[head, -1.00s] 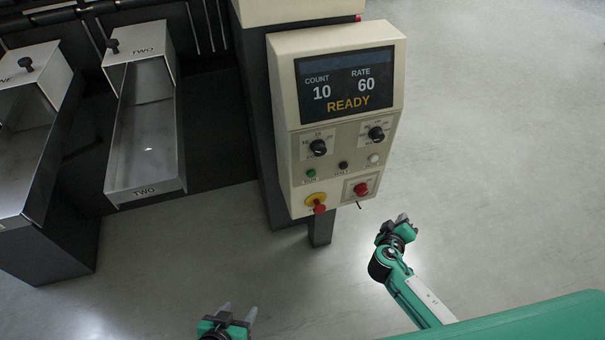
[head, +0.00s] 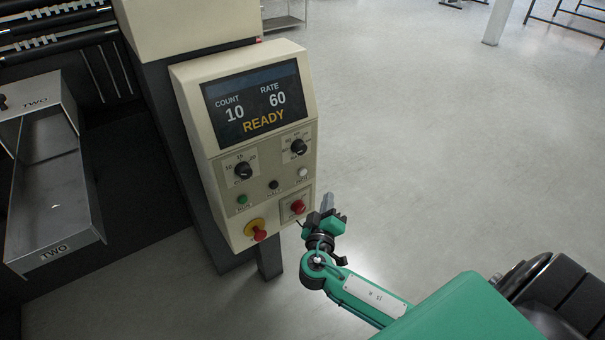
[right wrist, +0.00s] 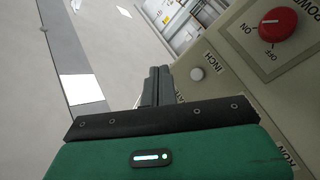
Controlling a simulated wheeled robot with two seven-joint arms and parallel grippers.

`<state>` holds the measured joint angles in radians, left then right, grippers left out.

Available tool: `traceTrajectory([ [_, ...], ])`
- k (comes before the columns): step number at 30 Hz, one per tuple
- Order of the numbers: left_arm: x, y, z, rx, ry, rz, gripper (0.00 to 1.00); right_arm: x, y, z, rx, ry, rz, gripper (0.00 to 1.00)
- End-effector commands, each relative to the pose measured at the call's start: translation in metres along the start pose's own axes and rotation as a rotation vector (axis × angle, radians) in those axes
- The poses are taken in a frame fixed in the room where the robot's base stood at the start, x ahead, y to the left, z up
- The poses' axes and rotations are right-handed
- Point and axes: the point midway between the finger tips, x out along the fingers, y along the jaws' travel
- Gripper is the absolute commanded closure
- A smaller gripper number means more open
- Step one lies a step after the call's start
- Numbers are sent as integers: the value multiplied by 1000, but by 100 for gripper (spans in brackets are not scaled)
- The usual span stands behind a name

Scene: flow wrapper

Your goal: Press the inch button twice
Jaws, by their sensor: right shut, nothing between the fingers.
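The inch button is a small white round button (head: 303,172) on the right side of the cream control panel (head: 215,150). In the right wrist view the inch button (right wrist: 197,74) sits beside the label INCH. My right gripper (head: 327,203) is shut and empty, its fingers pointing up, below and to the right of the button in the head view. The screen (head: 251,105) reads COUNT 10, RATE 60, READY. My left gripper is out of view.
A red power knob (head: 297,206) is below the inch button, close to my right gripper. A dark button (head: 273,184), a green button (head: 242,199), a red-and-yellow stop (head: 258,232) and two black dials share the panel. Floor to the right is clear.

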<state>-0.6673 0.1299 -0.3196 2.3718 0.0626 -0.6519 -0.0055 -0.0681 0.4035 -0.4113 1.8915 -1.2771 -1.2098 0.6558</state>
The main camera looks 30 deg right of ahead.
Motion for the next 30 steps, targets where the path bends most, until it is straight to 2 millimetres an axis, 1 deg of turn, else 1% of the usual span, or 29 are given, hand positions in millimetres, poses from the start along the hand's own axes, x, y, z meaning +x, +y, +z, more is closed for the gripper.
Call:
traceTrajectory([
  [11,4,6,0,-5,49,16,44,35,-26,-25,1,0,1,100],
  [14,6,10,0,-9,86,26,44,43,-33,-30,1,-1,1,100],
  [15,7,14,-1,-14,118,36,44,46,-35,-32,2,-1,2,100],
  [21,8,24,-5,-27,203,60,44,55,-42,-40,1,0,-1,100],
  [30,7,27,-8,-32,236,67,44,59,-43,-43,0,0,-1,100],
])
